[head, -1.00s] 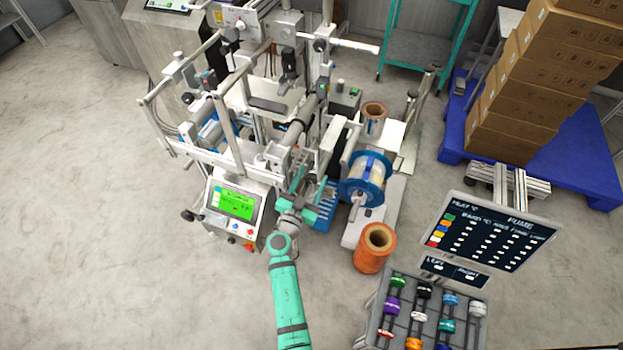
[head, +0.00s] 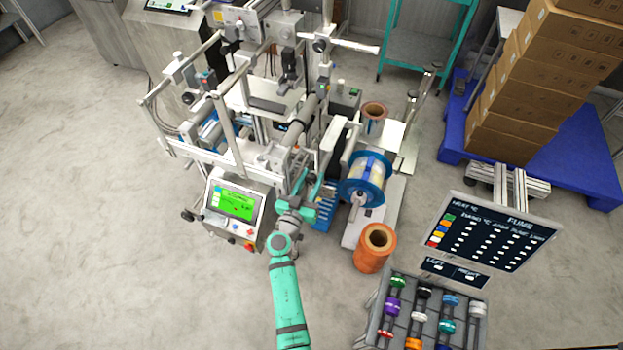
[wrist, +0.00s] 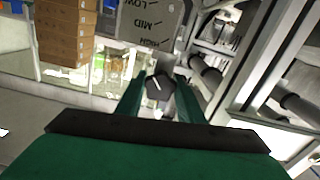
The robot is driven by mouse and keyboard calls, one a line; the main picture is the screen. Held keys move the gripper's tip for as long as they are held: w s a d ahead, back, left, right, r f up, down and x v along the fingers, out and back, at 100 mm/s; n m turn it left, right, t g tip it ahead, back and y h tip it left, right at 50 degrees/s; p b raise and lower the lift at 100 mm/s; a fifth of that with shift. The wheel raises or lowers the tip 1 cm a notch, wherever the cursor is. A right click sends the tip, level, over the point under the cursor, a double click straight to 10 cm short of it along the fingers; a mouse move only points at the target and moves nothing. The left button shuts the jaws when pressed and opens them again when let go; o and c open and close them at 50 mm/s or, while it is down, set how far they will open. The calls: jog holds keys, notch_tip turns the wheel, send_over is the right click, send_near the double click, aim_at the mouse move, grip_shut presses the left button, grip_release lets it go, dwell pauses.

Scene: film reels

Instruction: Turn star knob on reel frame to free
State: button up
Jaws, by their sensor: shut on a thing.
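In the wrist view a dark star knob (wrist: 161,90) with a white pointer line sits between the two green fingers of my gripper (wrist: 160,98). The fingers are shut on it. The pointer leans toward the upper left. A grey plate (wrist: 165,20) beyond it reads LOW, MID and HIGH, appearing inverted; no word "free" is legible. In the head view my gripper (head: 318,194) is at the machine's front, just left of the blue-flanged reel (head: 364,181) on its frame (head: 358,232). The knob is too hidden to make out there.
A green-screened control box (head: 234,206) stands left of my arm. An orange spool (head: 374,248) stands on the right, and a rack of coloured pieces (head: 428,318) lies front right. Stacked cartons (head: 540,80) sit on a blue pallet (head: 585,165). Left floor is clear.

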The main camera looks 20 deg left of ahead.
jog(key=shift+n, duration=0.6)
jog(key=o, duration=1.1)
jog(key=shift+c, duration=0.2)
jog(key=s, duration=1)
jog(key=shift+s+a, duration=0.15)
jog(key=shift+s, duration=0.25)
